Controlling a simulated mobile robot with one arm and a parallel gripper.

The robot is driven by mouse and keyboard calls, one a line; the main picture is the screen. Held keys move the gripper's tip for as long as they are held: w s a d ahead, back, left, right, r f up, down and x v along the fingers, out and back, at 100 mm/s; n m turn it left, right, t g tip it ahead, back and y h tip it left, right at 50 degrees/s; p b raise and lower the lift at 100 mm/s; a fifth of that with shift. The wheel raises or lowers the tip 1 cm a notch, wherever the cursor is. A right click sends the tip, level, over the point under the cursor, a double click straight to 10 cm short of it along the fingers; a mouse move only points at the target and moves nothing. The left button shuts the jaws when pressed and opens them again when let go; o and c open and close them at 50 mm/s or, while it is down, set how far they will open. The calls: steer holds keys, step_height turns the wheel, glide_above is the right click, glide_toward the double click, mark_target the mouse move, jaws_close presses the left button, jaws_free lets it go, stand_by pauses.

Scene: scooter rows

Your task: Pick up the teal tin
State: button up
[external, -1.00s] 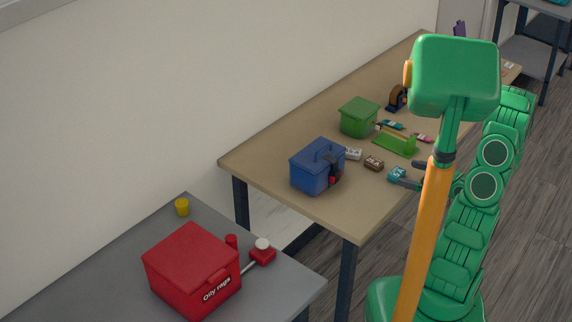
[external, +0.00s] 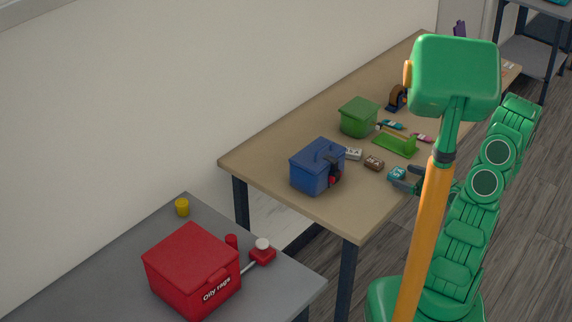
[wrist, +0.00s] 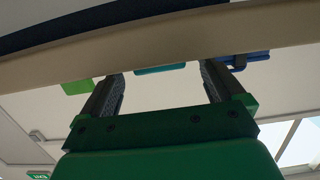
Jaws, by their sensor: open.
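The teal tin (external: 397,173) sits near the front edge of the wooden table, small and box-like. My gripper (external: 409,179) is open at the table's front edge, just right of the tin, with its fingers pointing at it. The wrist view appears upside down. It shows my open gripper (wrist: 160,82) with nothing held and a strip of the teal tin (wrist: 160,69) beyond the fingertips, between them. The table edge hides much of the tin there.
On the wooden table (external: 270,135) are a blue toolbox (external: 313,168), a brown tin (external: 374,163), a white tin (external: 353,153), a green bracket (external: 395,146) and a green box (external: 359,118). A red box (external: 190,270) stands on the grey table.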

mark_target(399, 174)
steer(key=shift+x, duration=2.25)
steer(key=c, duration=1.1)
steer(key=shift+o, duration=0.2)
steer(key=shift+r, duration=0.1)
steer(key=shift+r, duration=4.9)
